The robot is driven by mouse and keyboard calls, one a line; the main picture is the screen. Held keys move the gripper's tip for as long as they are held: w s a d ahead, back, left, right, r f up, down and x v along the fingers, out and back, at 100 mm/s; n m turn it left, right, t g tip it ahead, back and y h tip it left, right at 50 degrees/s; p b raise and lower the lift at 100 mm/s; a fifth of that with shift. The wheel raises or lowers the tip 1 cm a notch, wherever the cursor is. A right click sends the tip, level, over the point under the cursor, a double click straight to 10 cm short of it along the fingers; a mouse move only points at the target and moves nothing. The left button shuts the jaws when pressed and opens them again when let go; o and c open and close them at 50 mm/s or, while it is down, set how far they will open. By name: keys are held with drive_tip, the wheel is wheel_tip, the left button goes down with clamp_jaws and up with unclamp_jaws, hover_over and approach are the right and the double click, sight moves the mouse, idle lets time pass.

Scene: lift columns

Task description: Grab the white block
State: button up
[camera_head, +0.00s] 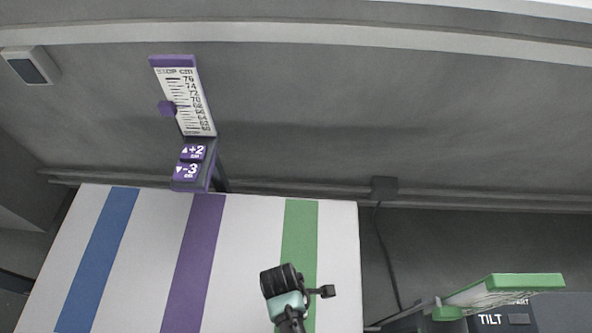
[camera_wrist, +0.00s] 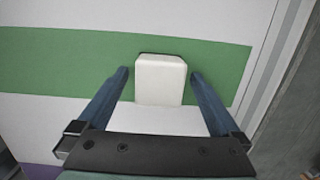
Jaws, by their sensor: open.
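The white block (camera_wrist: 160,82) is a pale, rounded-edge block over the green stripe in the wrist view. My gripper (camera_wrist: 160,74) is open, with one blue finger on each side of the block and a visible gap on both sides. Whether the fingers are low enough to be level with the block is hard to tell. In the head view the end of my arm (camera_head: 283,280) is above the green stripe near the table's right side. The block cannot be seen in the head view, where my arm's end covers that area.
The white table (camera_head: 258,225) has blue, purple and green stripes. At its back edge stands a purple height scale (camera_head: 188,98) with +2 and -3 buttons (camera_head: 190,161). A green-edged TILT panel (camera_head: 515,310) is at lower right. The table left of my arm is clear.

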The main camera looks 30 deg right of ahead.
drive_tip(key=shift+f, duration=0.2)
clamp_jaws()
idle(0.4)
drive_tip(key=shift+w+d+r, duration=0.1)
